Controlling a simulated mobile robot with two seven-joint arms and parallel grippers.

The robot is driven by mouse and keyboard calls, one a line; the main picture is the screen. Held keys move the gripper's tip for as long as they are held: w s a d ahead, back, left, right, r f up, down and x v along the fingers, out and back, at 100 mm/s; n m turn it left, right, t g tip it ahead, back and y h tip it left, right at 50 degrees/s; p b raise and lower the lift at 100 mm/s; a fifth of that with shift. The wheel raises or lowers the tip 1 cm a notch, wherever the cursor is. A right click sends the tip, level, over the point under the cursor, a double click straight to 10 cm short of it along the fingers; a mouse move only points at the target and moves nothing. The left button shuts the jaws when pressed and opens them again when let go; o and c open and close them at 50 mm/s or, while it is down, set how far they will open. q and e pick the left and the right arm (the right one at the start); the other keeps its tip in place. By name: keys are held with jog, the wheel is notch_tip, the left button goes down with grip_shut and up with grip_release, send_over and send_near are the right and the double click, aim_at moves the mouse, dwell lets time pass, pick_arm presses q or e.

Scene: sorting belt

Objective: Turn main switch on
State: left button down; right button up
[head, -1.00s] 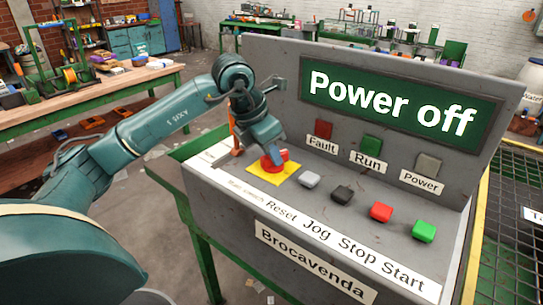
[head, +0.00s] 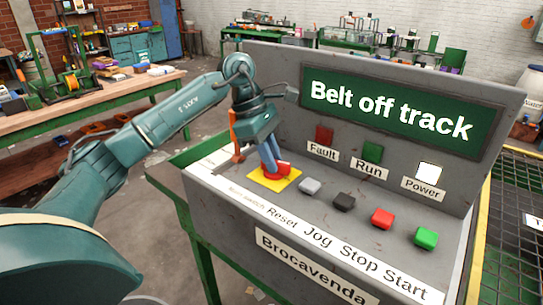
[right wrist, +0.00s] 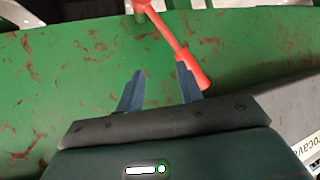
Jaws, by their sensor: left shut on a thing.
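The main switch is a red knob (head: 284,168) on a yellow plate (head: 284,183) at the left end of the grey console's (head: 345,222) sloped face. My left gripper (head: 271,168) comes down on it from above, with its blue fingers shut on the knob and hiding part of it. The display (head: 392,111) reads "Belt off track" and the Power lamp (head: 429,171) is lit white. My right gripper (right wrist: 160,82) shows only in the right wrist view, its two blue fingers apart with nothing clearly between them.
Grey, black, red and green buttons (head: 426,238) run right of the switch. Fault (head: 324,135) and Run (head: 373,151) lamps look dark. An orange upright piece (head: 236,135) stands by the console's left end. A red handle (right wrist: 180,45) passes close to my right gripper's right finger over a green surface (right wrist: 70,75).

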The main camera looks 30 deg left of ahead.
pick_arm(q)
jog(key=shift+w+m+g, duration=0.15)
jog(key=shift+m+g, duration=0.45)
jog(key=shift+m, duration=0.9)
jog(key=c, duration=1.4)
grip_release()
jog(key=shift+o, duration=0.2)
jog(key=p+v, duration=0.1)
jog(key=v, duration=1.2)
jog(key=shift+r, duration=0.1)
